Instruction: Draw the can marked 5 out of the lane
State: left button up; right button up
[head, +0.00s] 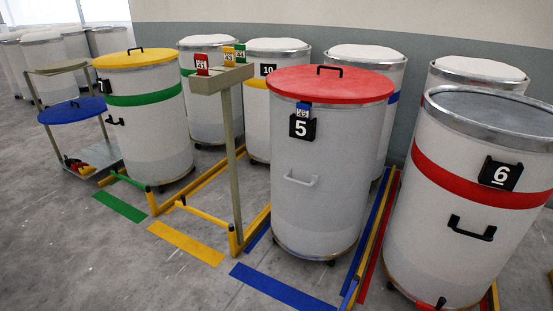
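The can marked 5 (318,215) is a tall pale grey cylinder with a red lid (350,86) that has a black handle on top. A black plate with a white 5 (302,127) sits near its rim, with a small blue tag (303,109) just above. A pale pull handle (300,181) is on its front. It stands upright on casters in its lane, between floor rails, behind a blue floor strip (282,288). Another can stands behind it, partly hidden. Neither of my grippers is in view.
The can marked 6 (450,225), red-banded, stands close on the right. A post stand (236,165) with coloured tags and a yellow rail (202,217) is on the left. A green-banded can (150,130) and a trolley (95,155) stand farther left. Front-left floor is clear.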

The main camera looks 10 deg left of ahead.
aim_at(323, 166)
jog(key=i+j, duration=0.15)
jog(key=j, duration=0.3)
jog(key=i+j+z, duration=0.1)
jog(key=j, duration=0.35)
jog(key=i+j, duration=0.15)
jog(key=j, duration=0.25)
jog(key=i+j, duration=0.15)
jog(key=j, duration=0.3)
jog(key=i+j+z, duration=0.1)
jog(key=i+j, duration=0.2)
jog(key=i+j+z, duration=0.1)
jog(key=i+j, duration=0.2)
jog(key=j, duration=0.2)
jog(key=i+l+z, duration=0.1)
jog(key=i, duration=0.45)
jog(key=i+l+z, duration=0.1)
jog(key=i, duration=0.45)
jog(key=i+l, duration=0.2)
jog(key=i, duration=0.05)
